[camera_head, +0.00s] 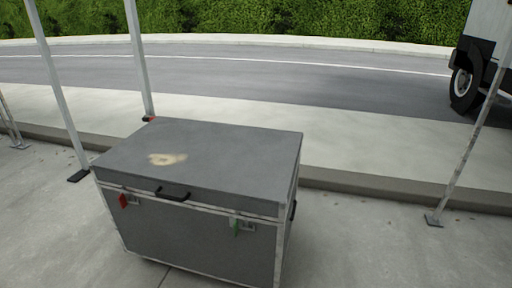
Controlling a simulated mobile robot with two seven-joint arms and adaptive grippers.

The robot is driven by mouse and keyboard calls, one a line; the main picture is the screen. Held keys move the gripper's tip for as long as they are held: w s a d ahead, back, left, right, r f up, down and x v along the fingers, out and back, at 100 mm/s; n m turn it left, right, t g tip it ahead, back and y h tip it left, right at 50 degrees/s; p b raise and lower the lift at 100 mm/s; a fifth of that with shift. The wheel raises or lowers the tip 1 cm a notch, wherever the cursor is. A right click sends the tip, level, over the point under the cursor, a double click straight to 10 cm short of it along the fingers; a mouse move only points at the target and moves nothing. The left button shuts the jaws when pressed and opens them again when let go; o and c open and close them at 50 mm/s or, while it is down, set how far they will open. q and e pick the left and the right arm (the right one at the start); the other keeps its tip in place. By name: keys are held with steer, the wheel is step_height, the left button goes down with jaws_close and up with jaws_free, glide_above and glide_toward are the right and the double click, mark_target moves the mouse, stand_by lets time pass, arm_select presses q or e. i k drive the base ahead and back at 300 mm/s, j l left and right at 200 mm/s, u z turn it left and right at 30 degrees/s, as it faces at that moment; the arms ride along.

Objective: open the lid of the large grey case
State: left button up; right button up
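The large grey case (205,240) stands on the pavement at the lower middle of the head view. Its grey lid (220,150) is down flat and has a pale worn patch on top. A black handle (173,193) sits at the front edge of the lid. Another dark handle shows on the right side. Neither of my grippers is in view.
Metal poles (60,95) with foot plates stand behind the case at left, and another pole (468,150) stands at right. A kerb (400,190) runs behind the case. A truck wheel (464,88) shows at the upper right. The pavement right of the case is clear.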

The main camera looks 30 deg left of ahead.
mark_target(237, 169)
steer(key=j+u, duration=0.15)
steer(key=u, duration=1.3)
steer(key=i+l, duration=0.1)
steer(key=l, duration=0.3)
steer(key=i+l+z, duration=0.15)
steer(key=l, duration=0.25)
steer(key=i+l, duration=0.1)
steer(key=l, duration=0.3)
steer(key=i+l+z, duration=0.1)
steer(key=l, duration=0.3)
